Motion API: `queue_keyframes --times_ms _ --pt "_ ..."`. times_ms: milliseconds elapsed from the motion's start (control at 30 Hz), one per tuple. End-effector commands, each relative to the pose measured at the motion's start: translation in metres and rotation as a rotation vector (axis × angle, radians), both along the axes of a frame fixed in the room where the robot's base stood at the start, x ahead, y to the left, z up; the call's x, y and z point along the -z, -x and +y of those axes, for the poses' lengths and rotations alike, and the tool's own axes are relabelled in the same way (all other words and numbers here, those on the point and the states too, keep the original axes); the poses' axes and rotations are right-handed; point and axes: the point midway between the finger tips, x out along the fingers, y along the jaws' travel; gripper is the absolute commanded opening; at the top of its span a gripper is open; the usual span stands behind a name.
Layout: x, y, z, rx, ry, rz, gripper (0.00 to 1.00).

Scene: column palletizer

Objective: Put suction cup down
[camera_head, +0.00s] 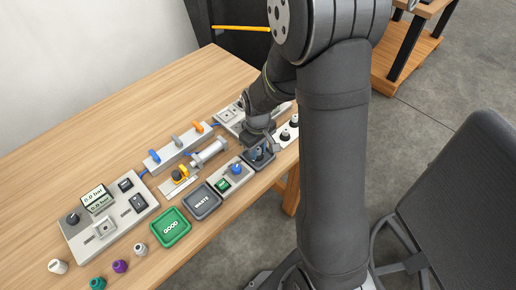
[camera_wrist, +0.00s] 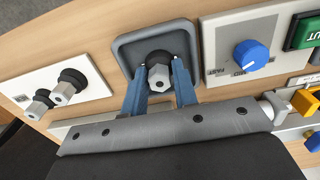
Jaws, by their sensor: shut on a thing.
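A suction cup (camera_wrist: 158,77) with a hexagonal metal fitting and a dark rubber end is between the blue fingers of my gripper (camera_wrist: 159,70) in the wrist view. The fingers are shut on it. It is over the dark grey square tray (camera_wrist: 126,48); I cannot tell whether it touches the tray floor. In the head view my gripper (camera_head: 259,151) is low over the same tray, and my arm hides part of it. Two more suction cups (camera_wrist: 70,85) with metal fittings stand on a white plate (camera_wrist: 98,100) beside the tray.
A panel with a blue knob (camera_wrist: 249,55) and a green button (camera_wrist: 304,33) is on the tray's other side. In the head view, a grey WASTE tray (camera_head: 202,202) and a green GOOD tray (camera_head: 170,228) are lower left.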

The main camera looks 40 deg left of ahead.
Motion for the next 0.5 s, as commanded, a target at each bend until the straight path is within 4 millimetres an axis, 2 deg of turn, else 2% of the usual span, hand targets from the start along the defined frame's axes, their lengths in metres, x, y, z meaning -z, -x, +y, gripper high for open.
queue_keyframes --times_ms 200,233,267,500 --pt "0.0025 0.0000 -0.0002 0.000 0.001 0.000 0.04" --pt "0.0023 -0.0001 -0.0001 0.000 0.000 0.000 0.30" --pt "0.0021 -0.0001 -0.0001 0.000 0.000 0.000 0.36" --pt "0.0020 -0.0001 -0.0001 0.000 0.000 0.000 0.36"
